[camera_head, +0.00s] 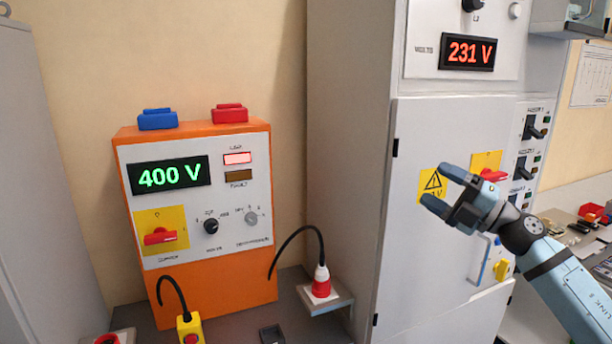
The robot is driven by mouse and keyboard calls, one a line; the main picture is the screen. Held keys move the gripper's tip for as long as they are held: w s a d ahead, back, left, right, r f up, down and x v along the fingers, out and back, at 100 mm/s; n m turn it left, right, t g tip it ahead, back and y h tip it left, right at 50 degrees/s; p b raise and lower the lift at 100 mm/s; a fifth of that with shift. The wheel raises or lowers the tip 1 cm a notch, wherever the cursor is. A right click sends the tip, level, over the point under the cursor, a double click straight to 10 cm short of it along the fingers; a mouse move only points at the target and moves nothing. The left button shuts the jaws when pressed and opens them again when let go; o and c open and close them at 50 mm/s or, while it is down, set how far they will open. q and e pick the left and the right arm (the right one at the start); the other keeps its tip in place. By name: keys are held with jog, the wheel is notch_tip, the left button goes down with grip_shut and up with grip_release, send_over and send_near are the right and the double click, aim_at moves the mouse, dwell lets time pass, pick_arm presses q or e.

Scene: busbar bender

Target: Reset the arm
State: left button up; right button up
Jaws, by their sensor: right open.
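My right gripper (436,188) is open and empty, in front of the door of the grey cabinet (345,130). Its fingers point left, beside a yellow warning label (432,186) that they partly cover. My right arm (565,285) comes in from the lower right. A red rotary handle (493,174) on a yellow plate sits on the door just above and right of the gripper. My left gripper is not in view.
An orange test unit (215,292) with a green 400 V display (168,175) stands on the bench at left. A red and white plug (321,282) sits on a small grey stand. A yellow button box (190,328) is at the front. A workbench with small parts lies at far right.

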jog(key=s+a+f+m+t+h+p, duration=0.1)
jog(key=s+f+m+t+h, duration=0.35)
jog(key=f+m, duration=0.75)
jog(key=s+a+f+m+t+h+p, duration=0.15)
jog(key=s+f+m+h, duration=0.5)
jog(key=f, duration=0.95)
jog(key=s+a+f+m+g+h+p, duration=0.1)
jog(key=s+f+m+g, duration=0.2)
jog(key=s+f, duration=0.6)
jog(key=s+a+f+m+g+h+p, duration=0.1)
jog(key=s+f+m+g, duration=0.3)
jog(key=s+f, duration=0.6)
jog(key=s+a+m+h, duration=0.1)
jog(key=s+m, duration=0.1)
jog(key=s, duration=0.3)
jog(key=shift+a+f+g+h, duration=0.25)
jog(key=shift+g+h, duration=0.05)
